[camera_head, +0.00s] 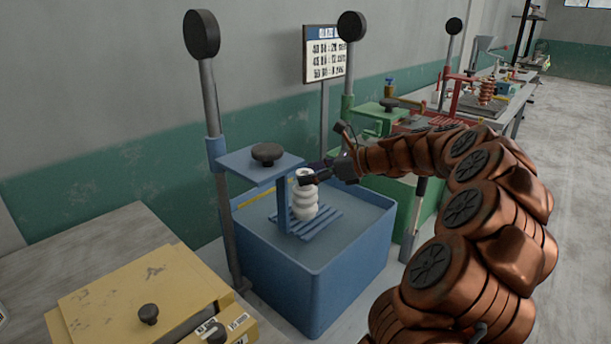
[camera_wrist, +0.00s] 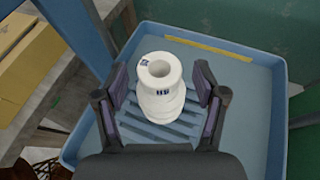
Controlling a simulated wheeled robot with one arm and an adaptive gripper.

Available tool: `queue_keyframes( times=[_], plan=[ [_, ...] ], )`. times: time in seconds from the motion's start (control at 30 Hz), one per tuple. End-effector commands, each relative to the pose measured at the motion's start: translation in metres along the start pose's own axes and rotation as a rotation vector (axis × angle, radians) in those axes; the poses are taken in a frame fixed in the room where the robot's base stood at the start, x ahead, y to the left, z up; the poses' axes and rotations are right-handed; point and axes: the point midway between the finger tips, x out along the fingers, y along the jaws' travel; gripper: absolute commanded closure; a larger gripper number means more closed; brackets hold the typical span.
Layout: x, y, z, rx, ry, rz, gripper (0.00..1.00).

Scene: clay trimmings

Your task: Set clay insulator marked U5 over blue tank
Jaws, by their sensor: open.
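A pale ribbed clay insulator (camera_head: 305,200) stands upright on the blue slatted rack (camera_head: 322,222) over the blue tank (camera_head: 330,280). The wrist view shows the insulator (camera_wrist: 160,92) from above, with its round hole and small dark marks that I cannot read surely. My gripper (camera_head: 316,173) is at the insulator's upper part. In the wrist view my gripper (camera_wrist: 161,78) is open, one finger on each side of the insulator, with gaps showing. The insulator's lower part is partly hidden behind its top in that view.
A blue post and plate with a dark knob (camera_head: 268,153) stand close to the insulator's left. A yellow box (camera_head: 150,300) sits on a table at front left. A green station (camera_head: 400,200) and a red rack (camera_head: 420,122) lie beyond my arm. A sign (camera_head: 325,55) stands behind.

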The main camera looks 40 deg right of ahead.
Motion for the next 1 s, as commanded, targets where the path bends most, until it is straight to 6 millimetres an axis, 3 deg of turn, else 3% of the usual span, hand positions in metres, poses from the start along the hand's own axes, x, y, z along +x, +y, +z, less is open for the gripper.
queue_keyframes(
  times=[0.3, 0.5, 0.7, 1.0],
  plan=[
    [-0.062, 0.000, -0.001, 0.000, 0.000, -0.003, 0.29],
    [-0.091, -0.001, 0.000, -0.001, 0.001, -0.002, 0.29],
    [-0.103, 0.000, 0.000, 0.000, 0.001, -0.001, 0.29],
    [-0.104, 0.000, 0.000, 0.001, 0.000, 0.001, 0.29]
  ],
)
